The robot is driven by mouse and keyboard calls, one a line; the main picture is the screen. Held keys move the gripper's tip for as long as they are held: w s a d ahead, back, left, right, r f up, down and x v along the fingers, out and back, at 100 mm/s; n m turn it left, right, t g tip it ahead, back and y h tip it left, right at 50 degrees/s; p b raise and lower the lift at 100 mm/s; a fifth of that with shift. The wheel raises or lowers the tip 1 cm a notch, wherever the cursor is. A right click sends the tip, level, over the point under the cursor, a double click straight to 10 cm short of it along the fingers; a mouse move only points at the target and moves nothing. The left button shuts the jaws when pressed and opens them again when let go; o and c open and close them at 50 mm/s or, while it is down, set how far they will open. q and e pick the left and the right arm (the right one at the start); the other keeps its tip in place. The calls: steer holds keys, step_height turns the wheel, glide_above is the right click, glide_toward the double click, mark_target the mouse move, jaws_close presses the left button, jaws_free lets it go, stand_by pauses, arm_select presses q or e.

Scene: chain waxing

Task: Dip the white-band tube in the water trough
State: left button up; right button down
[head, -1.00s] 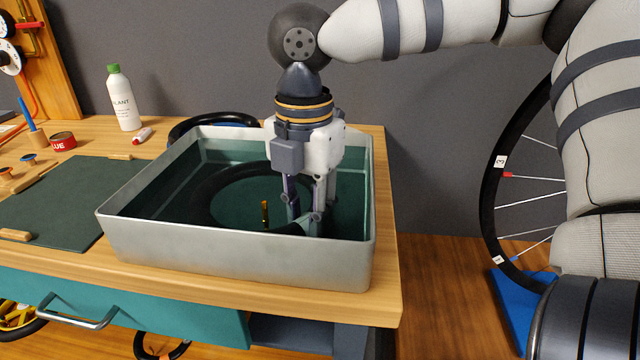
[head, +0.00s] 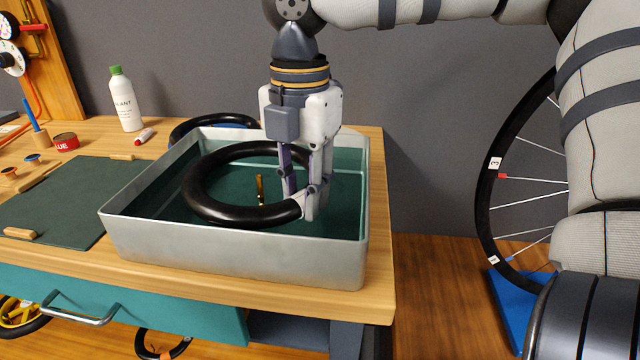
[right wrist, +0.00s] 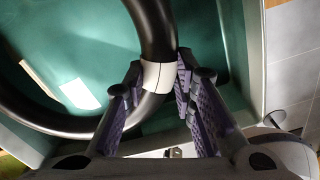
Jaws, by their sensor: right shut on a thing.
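The white-band tube (head: 232,213) is a black ring at the water trough (head: 235,255), a grey metal tray of greenish water. The tube now shows at or just above the water, inside the trough walls. My right gripper (head: 305,205) points down and is shut on the tube at its right side. In the right wrist view, the white band (right wrist: 158,76) lies between the fingers of the right gripper (right wrist: 155,95), on the black tube (right wrist: 150,25). A brass valve stem (head: 260,190) stands inside the ring. My left gripper is not in view.
Another black tube (head: 182,128) lies behind the trough. A white bottle (head: 126,105), a red tin (head: 66,141) and a dark green mat (head: 65,200) are to the left. A spoked wheel (head: 487,200) stands at the right, beyond the bench edge.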

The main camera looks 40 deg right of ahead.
steer(key=shift+r, duration=4.5)
